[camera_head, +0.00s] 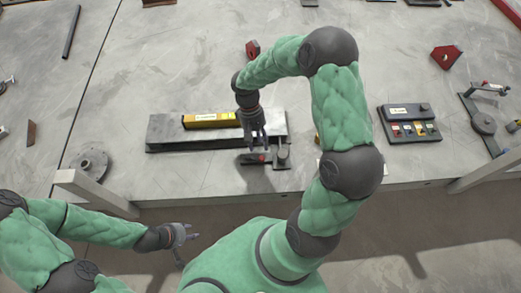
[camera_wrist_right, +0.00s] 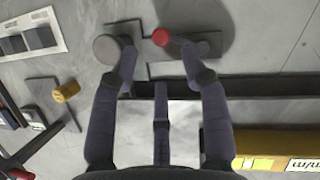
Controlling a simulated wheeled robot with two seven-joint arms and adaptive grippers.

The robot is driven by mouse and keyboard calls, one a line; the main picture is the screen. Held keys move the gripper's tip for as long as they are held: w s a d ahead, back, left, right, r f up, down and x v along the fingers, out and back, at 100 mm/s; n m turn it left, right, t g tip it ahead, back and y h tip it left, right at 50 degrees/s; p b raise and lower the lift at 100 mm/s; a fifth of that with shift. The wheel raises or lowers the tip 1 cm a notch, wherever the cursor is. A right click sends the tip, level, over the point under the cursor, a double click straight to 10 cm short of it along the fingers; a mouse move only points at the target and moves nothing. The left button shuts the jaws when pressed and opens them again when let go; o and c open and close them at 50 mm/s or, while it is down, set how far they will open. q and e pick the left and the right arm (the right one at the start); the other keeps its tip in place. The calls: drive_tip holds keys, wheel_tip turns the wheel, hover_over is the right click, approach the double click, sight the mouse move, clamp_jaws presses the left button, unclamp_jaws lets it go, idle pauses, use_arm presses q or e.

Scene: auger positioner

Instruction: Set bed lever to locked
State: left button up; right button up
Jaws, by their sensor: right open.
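A small lever with a red knob (camera_wrist_right: 161,37) sits on a dark grey plate on the bench; its red knob (camera_head: 262,157) also shows in the head view. A round grey knob or post (camera_wrist_right: 107,47) stands on the same plate, to the left in the wrist view. My right gripper (camera_head: 258,143) is open above the plate; in the wrist view its fingers (camera_wrist_right: 158,60) are spread, with the red knob between and beyond the tips. I see no clear contact. My left gripper (camera_head: 188,238) appears open and empty, off the bench's front edge. The lever's set position is not readable.
A long metal bed (camera_head: 165,135) with a yellow labelled bar (camera_head: 208,120) lies behind the plate. A control box with coloured buttons (camera_head: 409,123) stands to the right. A round flange (camera_head: 90,166) is at the left.

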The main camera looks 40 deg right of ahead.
drive_tip(key=v, duration=0.5)
drive_tip(key=shift+w+r, duration=0.15)
drive_tip(key=shift+r, duration=0.25)
